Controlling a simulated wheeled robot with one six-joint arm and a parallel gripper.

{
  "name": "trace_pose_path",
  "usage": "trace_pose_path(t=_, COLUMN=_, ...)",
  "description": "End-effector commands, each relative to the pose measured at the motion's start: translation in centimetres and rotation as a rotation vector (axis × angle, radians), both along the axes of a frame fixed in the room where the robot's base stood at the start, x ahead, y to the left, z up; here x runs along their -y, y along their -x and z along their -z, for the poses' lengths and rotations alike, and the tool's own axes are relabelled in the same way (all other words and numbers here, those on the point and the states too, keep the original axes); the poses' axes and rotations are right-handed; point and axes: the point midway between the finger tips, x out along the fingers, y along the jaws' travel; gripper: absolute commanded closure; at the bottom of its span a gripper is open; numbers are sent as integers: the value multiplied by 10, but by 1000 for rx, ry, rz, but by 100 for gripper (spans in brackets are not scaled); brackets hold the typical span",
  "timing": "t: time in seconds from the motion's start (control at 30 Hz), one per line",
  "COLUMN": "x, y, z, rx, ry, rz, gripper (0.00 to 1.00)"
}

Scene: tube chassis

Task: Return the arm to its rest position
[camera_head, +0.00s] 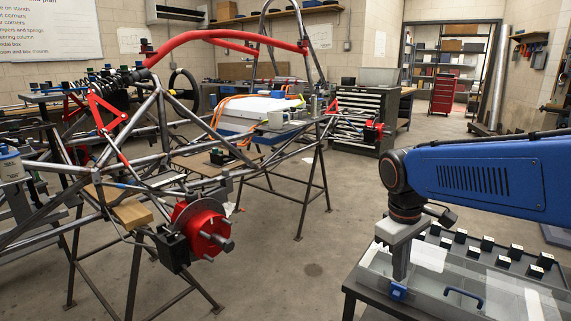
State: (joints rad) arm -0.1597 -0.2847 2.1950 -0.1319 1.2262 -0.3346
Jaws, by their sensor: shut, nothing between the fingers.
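My arm, with a blue link, reaches in from the right edge. My gripper (398,287) hangs down from its dark wrist at the lower right. It is shut and holds nothing. Its blue fingertip end is low, at the near left part of a grey tray (372,285) on a dark bench. I cannot tell whether the fingertips touch the tray.
A tube chassis (150,110) with a red brake hub (203,230) stands on trestles at left. Several small black blocks (487,244) sit in rows on the bench. A tool cabinet (365,115) and red cart (447,92) stand behind. The middle floor is clear.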

Motion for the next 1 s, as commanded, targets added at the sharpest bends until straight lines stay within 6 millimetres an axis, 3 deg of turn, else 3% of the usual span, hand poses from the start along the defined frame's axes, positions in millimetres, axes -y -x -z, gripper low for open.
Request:
trace_pose_path(t=0.2, x=13, y=44, z=0, rx=118, ry=-59, rz=138, gripper=100)
trace_pose_path(t=0.6, x=24, y=113, z=17, rx=322, ry=-176, rz=388, gripper=100)
trace_pose_path(t=0.8, x=26, y=134, z=27, rx=388, ry=-220, rz=474, gripper=100)
trace_pose_path(t=1.0, x=26, y=140, z=31, rx=410, ry=-235, rz=502, gripper=100)
